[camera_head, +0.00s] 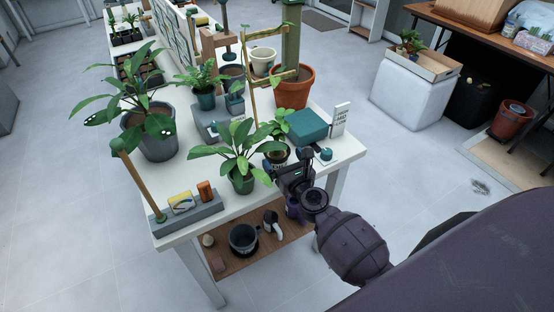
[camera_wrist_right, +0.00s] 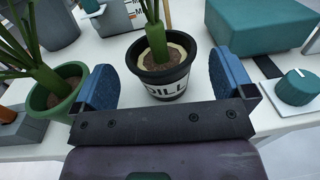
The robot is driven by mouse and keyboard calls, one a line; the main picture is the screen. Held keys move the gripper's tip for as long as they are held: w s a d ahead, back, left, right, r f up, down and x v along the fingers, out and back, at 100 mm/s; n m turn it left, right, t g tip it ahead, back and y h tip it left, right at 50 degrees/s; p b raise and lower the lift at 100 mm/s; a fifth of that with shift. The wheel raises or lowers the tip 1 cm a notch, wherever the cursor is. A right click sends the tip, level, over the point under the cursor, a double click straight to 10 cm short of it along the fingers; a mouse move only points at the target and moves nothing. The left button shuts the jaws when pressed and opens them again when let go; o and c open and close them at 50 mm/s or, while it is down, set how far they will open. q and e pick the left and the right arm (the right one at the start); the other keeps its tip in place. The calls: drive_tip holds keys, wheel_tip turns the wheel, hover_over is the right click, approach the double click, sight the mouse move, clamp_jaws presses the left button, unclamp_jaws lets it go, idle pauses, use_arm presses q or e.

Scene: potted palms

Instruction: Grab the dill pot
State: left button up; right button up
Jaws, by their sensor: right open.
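The dill pot (camera_wrist_right: 165,85) is a small black pot with a white label reading "DILL" and a green stem. It stands upright on the white table (camera_wrist_right: 200,118). In the head view the dill pot (camera_head: 277,157) is near the table's front edge, partly hidden by my right gripper (camera_head: 284,170). In the right wrist view my right gripper (camera_wrist_right: 164,70) is open. Its two blue fingers are left and right of the pot, with a gap on each side. My left gripper is not in view.
A green pot (camera_head: 242,182) with a leafy plant stands close left of the dill pot. A teal box (camera_head: 307,125) lies behind right, and a teal knob (camera_wrist_right: 295,88) is on the right. Larger potted plants crowd the table behind.

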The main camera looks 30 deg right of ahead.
sight(278, 152)
drive_tip(key=shift+w+d, duration=0.1)
drive_tip(key=shift+w, duration=2.2)
drive_tip(key=c, duration=0.9)
drive_tip(key=shift+o, duration=0.2)
drive_tip(key=shift+r, duration=0.1)
